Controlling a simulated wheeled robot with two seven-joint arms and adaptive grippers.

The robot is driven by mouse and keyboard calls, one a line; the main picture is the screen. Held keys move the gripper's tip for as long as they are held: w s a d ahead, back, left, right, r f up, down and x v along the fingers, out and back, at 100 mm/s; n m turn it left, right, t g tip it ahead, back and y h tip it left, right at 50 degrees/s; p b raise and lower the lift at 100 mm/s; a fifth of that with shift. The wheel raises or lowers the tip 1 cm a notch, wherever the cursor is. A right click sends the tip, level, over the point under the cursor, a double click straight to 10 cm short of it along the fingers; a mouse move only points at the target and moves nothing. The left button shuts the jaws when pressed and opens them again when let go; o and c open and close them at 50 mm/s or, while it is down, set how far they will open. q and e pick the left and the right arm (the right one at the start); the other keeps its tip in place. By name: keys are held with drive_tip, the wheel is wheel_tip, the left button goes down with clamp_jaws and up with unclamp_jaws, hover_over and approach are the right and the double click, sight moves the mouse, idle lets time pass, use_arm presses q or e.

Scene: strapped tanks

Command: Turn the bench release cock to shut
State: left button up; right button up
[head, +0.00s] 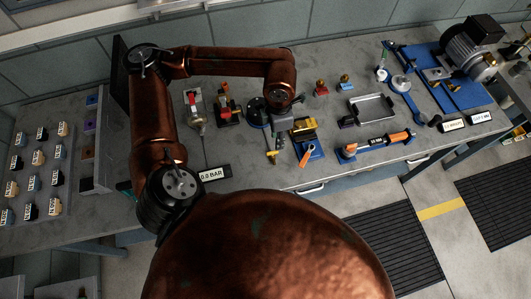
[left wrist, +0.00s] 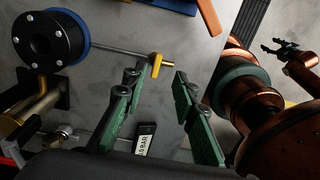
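The release cock shows in the left wrist view as a yellow lever (left wrist: 156,66) at the end of a thin grey rod. The rod runs from a black flanged fitting (left wrist: 50,42) with a blue ring. In the head view the yellow lever (head: 272,156) is near the bench's front edge, just below my left gripper (head: 281,141). In the left wrist view my left gripper (left wrist: 164,78) is open, its green-padded fingers apart. The lever appears near the left fingertip; contact cannot be told. A dark pronged shape (left wrist: 280,48), perhaps my right gripper, is at the right edge.
A 0.0 BAR display (head: 213,173) lies left of the lever. Red-handled valves (head: 194,105) stand behind it. A blue stand with an orange handle (head: 309,150) is close on the right. A tray (head: 372,108) and a motor (head: 468,48) are farther right.

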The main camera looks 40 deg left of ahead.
sight(273, 152)
use_arm(q)
drive_tip(key=shift+s+a+f, duration=0.45)
drive_tip(key=shift+a, duration=0.05)
drive_tip(key=shift+s+f, duration=0.1)
drive_tip(key=shift+f, duration=0.2)
wheel_tip(273, 152, down, 6)
drive_tip(key=shift+r, duration=0.1)
drive_tip(key=shift+f, duration=0.5)
clamp_jaws()
use_arm(e)
drive_tip(key=shift+s+f, duration=0.1)
drive_tip(key=shift+s, duration=0.3)
